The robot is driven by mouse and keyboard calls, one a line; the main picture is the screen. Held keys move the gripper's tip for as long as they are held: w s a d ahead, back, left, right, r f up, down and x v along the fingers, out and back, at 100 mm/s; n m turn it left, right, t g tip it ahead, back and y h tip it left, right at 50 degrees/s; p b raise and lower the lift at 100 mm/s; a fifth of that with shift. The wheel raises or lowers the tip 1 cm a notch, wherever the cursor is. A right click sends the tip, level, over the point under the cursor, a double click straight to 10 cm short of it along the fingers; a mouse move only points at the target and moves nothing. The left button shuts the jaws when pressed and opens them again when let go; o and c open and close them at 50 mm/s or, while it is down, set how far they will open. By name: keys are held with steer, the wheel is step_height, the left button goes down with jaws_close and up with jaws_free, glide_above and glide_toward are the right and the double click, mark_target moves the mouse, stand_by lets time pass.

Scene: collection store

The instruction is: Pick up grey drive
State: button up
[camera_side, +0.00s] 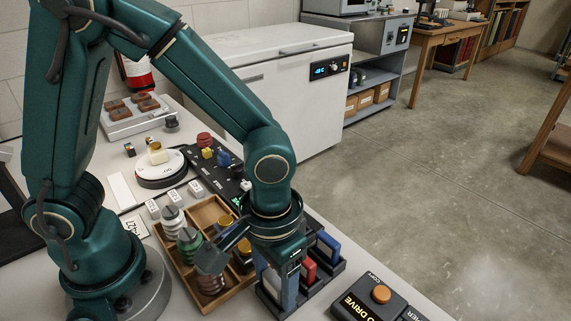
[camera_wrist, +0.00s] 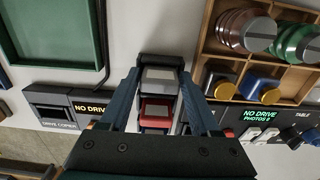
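The grey drive (camera_wrist: 160,78) stands in the black drive rack (camera_wrist: 160,60), in the end slot at the top of the wrist view. The red drive (camera_wrist: 155,110) is beside it, with a blue drive partly hidden below. My gripper (camera_wrist: 161,80) is open, its fingers apart on the left and right of the grey drive; contact cannot be told. In the side view my gripper (camera_side: 277,280) points down at the near end of the rack (camera_side: 324,281). The red drive (camera_side: 308,272) and a blue drive (camera_side: 328,243) stand behind it. My fingers partly hide the grey drive there.
A wooden tray (camera_side: 233,297) with jars is close on the left of the rack. A dark device labelled for drives (camera_side: 368,300) is at the right. A dark panel (camera_side: 215,168) and a round white-topped stand (camera_side: 160,175) are behind. A white freezer (camera_side: 285,90) stands beyond.

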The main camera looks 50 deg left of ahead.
jaws_close()
